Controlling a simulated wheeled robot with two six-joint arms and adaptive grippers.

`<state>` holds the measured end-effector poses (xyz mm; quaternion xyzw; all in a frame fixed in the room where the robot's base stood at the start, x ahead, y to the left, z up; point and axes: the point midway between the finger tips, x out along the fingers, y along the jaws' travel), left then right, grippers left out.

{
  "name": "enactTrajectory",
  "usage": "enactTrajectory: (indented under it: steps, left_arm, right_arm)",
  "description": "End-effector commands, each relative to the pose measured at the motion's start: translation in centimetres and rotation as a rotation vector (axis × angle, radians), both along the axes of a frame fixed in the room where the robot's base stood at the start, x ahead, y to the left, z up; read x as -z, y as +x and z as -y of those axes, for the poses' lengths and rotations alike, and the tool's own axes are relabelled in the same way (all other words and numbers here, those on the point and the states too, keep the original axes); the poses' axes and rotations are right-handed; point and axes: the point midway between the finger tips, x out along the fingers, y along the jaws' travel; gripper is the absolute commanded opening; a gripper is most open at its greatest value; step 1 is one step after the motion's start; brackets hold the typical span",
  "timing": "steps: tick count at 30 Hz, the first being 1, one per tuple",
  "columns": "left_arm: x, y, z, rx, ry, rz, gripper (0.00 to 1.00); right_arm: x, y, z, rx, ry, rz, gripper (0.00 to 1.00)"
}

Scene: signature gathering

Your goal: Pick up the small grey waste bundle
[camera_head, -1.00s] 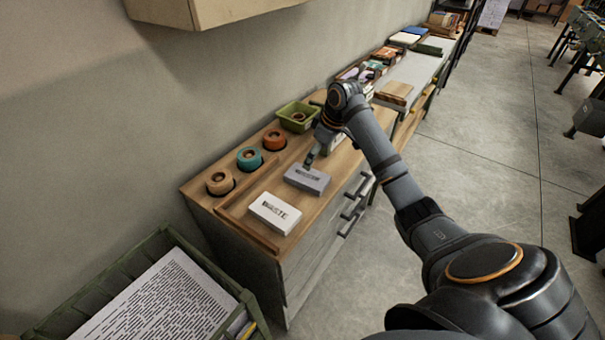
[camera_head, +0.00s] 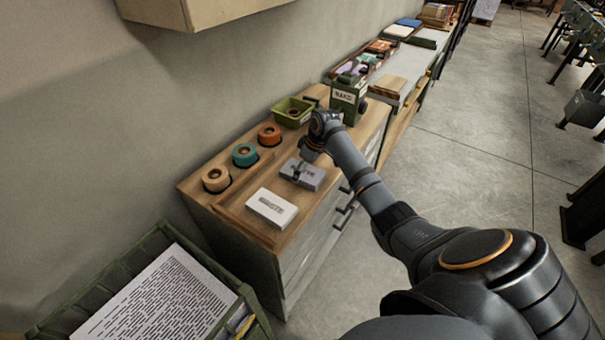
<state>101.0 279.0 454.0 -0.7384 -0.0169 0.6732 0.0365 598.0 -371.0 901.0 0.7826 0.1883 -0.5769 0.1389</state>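The small grey waste bundle (camera_head: 311,180) is a flat grey block with dark lettering on its top. It lies on the wooden top of the cabinet (camera_head: 235,222), behind a white labelled block (camera_head: 272,207). My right arm reaches in from the lower right. My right gripper (camera_head: 298,173) points down at the grey bundle, with a dark finger over its top and part of the lettering covered. The gap between the fingers is too small to make out. My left gripper is out of view.
Tape rolls in orange (camera_head: 269,134), teal (camera_head: 245,155) and tan (camera_head: 216,178) line the wall side. A green tray (camera_head: 293,111) and a green labelled box (camera_head: 347,99) stand farther back. A green crate (camera_head: 165,233) with printed paper is at lower left.

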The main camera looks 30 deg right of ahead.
Motion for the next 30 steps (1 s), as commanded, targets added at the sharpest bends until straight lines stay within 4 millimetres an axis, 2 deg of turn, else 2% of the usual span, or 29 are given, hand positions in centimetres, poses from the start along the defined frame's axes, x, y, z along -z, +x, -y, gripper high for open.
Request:
enactTrajectory:
  steps: [2,15,24,28,30]
  left_arm:
    - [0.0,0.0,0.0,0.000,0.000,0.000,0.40]
    - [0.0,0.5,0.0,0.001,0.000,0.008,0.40]
    - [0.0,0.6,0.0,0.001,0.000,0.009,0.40]
    - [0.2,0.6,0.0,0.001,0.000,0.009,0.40]
    - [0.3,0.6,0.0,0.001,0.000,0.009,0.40]
  right_arm:
    - [0.0,0.0,0.0,0.000,0.000,0.000,0.97]
    - [0.0,0.0,0.0,0.001,0.000,-0.001,0.38]
    - [-0.4,0.0,0.0,0.000,-0.001,0.000,0.38]
    - [-1.8,0.1,0.1,0.001,-0.001,0.003,0.38]
    - [-3.2,0.1,0.1,0.000,-0.002,0.005,0.38]
